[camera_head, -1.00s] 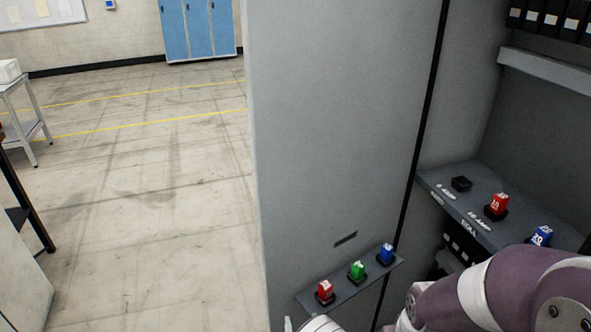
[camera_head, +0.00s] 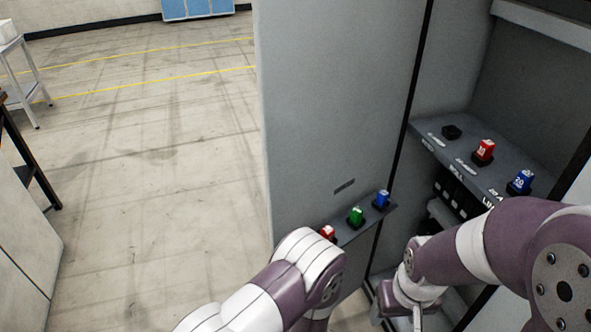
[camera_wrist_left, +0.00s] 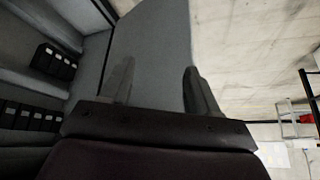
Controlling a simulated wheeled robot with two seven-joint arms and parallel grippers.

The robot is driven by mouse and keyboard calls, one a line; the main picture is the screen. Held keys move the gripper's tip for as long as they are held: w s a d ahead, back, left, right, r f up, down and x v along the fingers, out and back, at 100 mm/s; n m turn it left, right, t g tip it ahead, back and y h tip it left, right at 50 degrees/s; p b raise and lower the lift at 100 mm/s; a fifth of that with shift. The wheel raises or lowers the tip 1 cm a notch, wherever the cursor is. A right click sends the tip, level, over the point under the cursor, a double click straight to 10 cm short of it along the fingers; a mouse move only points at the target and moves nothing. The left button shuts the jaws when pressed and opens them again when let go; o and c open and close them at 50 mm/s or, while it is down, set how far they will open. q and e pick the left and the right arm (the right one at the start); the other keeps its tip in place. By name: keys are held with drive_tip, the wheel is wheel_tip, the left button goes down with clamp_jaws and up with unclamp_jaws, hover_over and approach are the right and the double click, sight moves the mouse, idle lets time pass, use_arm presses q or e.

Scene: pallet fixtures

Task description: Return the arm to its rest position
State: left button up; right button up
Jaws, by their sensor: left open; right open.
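My left arm (camera_head: 280,285) enters the head view from the bottom left, in front of the small shelf. Its gripper is not seen there. The left wrist view shows the left gripper (camera_wrist_left: 158,82) with its two fingers apart and nothing between them. My right arm (camera_head: 500,245) enters from the right, in front of the cabinet. The right gripper (camera_head: 400,308) hangs low at the cabinet's lower opening, apparently empty, its tips partly out of frame.
A small shelf (camera_head: 350,235) on the grey panel (camera_head: 335,100) bears red (camera_head: 327,232), green (camera_head: 356,216) and blue (camera_head: 381,199) pieces. The cabinet shelf (camera_head: 425,138) holds a black empty holder (camera_head: 452,132), a red piece (camera_head: 484,151) and a blue piece (camera_head: 520,181).

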use_arm(q)
drive_tip(key=s+a+r+g, duration=0.2)
drive_tip(key=s+a+r, duration=0.2)
drive_tip(key=a+r, duration=0.6)
drive_tip(key=s+a+r+n+g, duration=0.1)
drive_tip(key=s+a+r, duration=0.4)
drive_tip(key=a+r, duration=0.6)
drive_tip(key=shift+r+n+g, duration=0.3)
drive_tip(key=shift+r+g, duration=0.5)
drive_tip(key=shift+r, duration=2.3)
